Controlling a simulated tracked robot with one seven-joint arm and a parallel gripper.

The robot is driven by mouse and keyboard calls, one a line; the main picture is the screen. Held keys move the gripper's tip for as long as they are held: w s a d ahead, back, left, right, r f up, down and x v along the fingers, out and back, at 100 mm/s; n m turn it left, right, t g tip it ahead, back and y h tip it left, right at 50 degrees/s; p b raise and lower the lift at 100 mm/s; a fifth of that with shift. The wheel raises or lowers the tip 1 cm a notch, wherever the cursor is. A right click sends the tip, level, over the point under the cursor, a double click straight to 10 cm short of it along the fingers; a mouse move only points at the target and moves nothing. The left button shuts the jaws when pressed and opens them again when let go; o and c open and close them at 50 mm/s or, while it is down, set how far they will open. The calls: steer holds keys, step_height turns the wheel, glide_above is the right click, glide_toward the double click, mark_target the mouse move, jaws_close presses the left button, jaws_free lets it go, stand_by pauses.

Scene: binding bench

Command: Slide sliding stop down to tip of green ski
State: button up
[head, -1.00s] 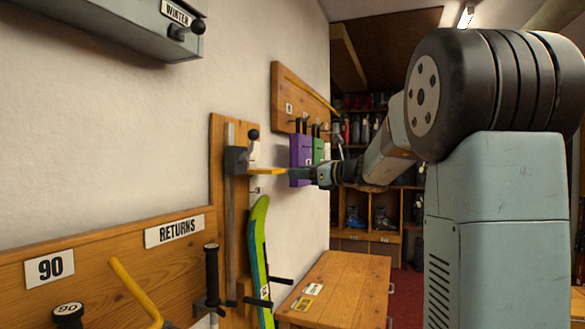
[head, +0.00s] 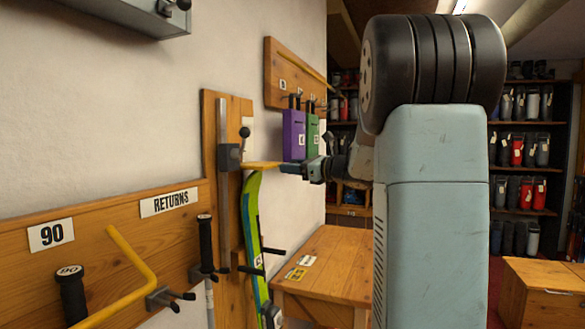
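The sliding stop is a dark block (head: 229,157) with a black knob, on an upright metal rail (head: 222,120) fixed to a wooden board. Its yellow plate (head: 262,165) reaches out to the right. The green ski (head: 251,215) stands upright below, its tip right under the plate; touching or a hair apart, I cannot tell. My gripper (head: 287,168) is at the plate's outer right end, level with it. The fingers are small and partly hidden, so whether they grip the plate is unclear.
Purple (head: 293,136) and green (head: 312,140) tags hang from a wooden hook board just behind my gripper. A wooden bench (head: 335,260) stands below right. Black pegs stick out beside the ski.

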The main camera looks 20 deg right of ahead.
steer(key=shift+o, duration=1.2)
steer(key=v, duration=1.3)
steer(key=shift+s, duration=0.25)
steer(key=shift+d+f, duration=0.15)
steer(key=s+a+f+n+g, duration=0.4)
steer(key=s+a+n, duration=0.15)
steer(key=a, duration=0.35)
steer(key=s+a+f+n+g, duration=0.4)
steer(key=s+a+n, duration=0.15)
steer(key=a, duration=0.25)
steer(key=s+a+f+n+h, duration=0.1)
steer(key=s+f+n+h, duration=0.3)
steer(key=n, duration=0.4)
steer(key=s+a+f+n+g+h, duration=0.1)
steer(key=s+f+n+h, duration=0.4)
steer(key=s+n, duration=0.3)
steer(key=shift+s+a+h, duration=0.25)
steer(key=shift+s+h, duration=0.15)
steer(key=shift+s, duration=0.35)
